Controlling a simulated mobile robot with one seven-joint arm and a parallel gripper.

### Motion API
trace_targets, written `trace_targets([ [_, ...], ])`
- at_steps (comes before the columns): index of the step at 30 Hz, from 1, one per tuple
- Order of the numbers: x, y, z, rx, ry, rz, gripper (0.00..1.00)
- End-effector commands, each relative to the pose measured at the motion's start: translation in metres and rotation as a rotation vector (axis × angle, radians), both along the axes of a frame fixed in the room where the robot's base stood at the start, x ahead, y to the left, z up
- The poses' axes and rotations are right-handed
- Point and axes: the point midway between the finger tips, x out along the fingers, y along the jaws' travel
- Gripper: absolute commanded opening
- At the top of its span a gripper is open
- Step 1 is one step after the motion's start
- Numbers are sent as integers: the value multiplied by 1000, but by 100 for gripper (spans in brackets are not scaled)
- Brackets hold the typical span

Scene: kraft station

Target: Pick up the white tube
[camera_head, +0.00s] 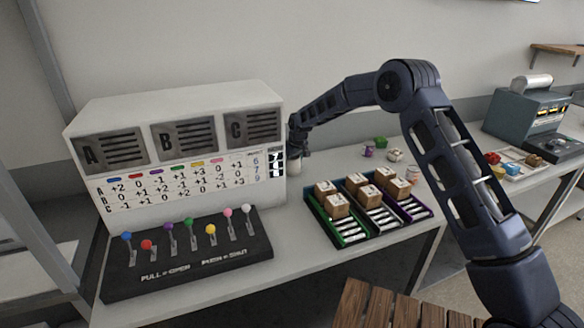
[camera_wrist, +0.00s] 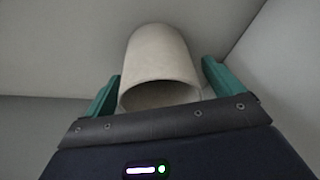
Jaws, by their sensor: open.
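The white tube (camera_wrist: 160,58) stands out in the wrist view, with its open round end facing the camera. My gripper (camera_wrist: 161,82) is open, with one green finger on each side of the tube. A gap shows on the right side; whether the left finger touches it I cannot tell. In the head view my gripper (camera_head: 297,152) is at the right end of the lever machine, over the back of the table. A small pale part of the tube (camera_head: 294,168) shows just below it; the rest is hidden.
The white panel machine (camera_head: 190,205) with several coloured levers stands close left of my gripper. A tray (camera_head: 345,243) with several cardboard boxes lies to the right. Small purple, green and white items (camera_head: 394,155) stand behind it. The table's front edge (camera_head: 330,262) is near.

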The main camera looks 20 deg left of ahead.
Motion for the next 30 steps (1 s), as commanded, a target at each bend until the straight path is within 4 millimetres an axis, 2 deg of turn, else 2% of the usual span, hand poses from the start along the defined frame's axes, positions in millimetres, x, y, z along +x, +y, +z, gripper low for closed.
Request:
trace_targets([
  [2, 0, 0, 0, 0, 0, 0, 92],
  [9, 0, 0, 1, 0, 0, 0, 47],
  [10, 0, 0, 1, 0, 0, 0, 45],
  [17, 0, 0, 1, 1, 0, 0, 45],
  [22, 0, 0, 11, 3, -1, -1, 45],
  [26, 0, 0, 32, 3, -1, -1, 45],
  [30, 1, 0, 66, 4, -3, -1, 45],
])
